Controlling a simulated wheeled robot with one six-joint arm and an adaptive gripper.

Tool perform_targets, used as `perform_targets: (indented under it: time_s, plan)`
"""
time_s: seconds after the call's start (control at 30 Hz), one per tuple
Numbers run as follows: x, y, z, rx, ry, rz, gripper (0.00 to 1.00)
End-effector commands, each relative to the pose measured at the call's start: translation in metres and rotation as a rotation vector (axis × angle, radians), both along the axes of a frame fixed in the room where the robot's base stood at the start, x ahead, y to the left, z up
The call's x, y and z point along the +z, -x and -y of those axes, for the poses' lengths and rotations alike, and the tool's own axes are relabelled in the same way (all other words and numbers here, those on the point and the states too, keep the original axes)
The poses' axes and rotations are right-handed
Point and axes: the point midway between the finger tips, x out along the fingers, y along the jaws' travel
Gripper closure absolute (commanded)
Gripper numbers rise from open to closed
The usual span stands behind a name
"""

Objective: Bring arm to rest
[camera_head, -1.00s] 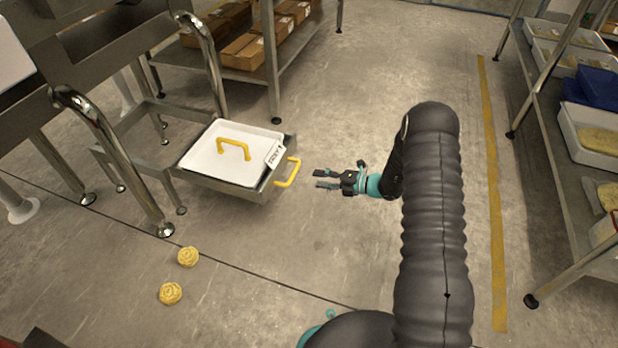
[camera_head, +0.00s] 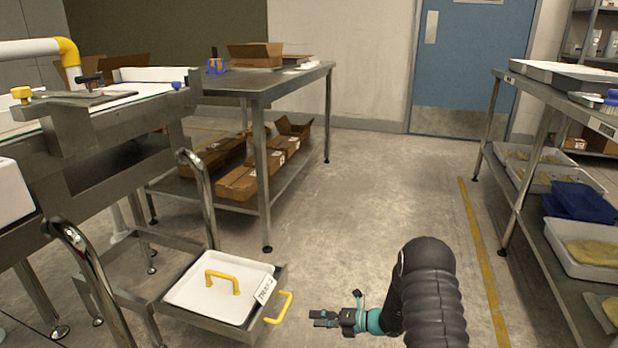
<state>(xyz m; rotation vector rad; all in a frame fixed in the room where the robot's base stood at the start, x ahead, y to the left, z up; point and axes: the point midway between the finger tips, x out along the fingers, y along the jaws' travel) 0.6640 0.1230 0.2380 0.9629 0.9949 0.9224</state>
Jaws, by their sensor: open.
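My gripper (camera_head: 324,318) is open and empty at the lower middle of the view, with its fingers pointing left. My dark ribbed arm (camera_head: 432,295) reaches in from the bottom edge, right of centre. The gripper is apart from the yellow side handle (camera_head: 284,307) of a low metal drawer frame, to the right of it. A white lidded tray (camera_head: 216,303) with a yellow top handle (camera_head: 222,281) and a label sits in that frame.
A steel table (camera_head: 290,82) with cardboard boxes (camera_head: 241,180) on its lower shelf stands at the back. A rack (camera_head: 500,191) with white trays and a blue bin (camera_head: 580,200) is at right. The checkweigher belt machine (camera_head: 100,138) is at left. The floor between is clear.

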Motion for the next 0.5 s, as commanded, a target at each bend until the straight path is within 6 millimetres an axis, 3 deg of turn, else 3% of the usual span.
perform_targets:
  time_s: [0.13, 0.23, 0.37, 0.5]
  plan:
    - [-0.024, 0.041, -0.003, 0.179, 0.123, 0.167, 0.59]
    - [-0.03, 0.07, -0.003, 0.317, 0.188, 0.284, 0.59]
    - [-0.015, 0.103, 0.002, 0.52, 0.264, 0.476, 0.59]
    - [0.015, 0.133, 0.011, 0.751, 0.33, 0.703, 0.59]
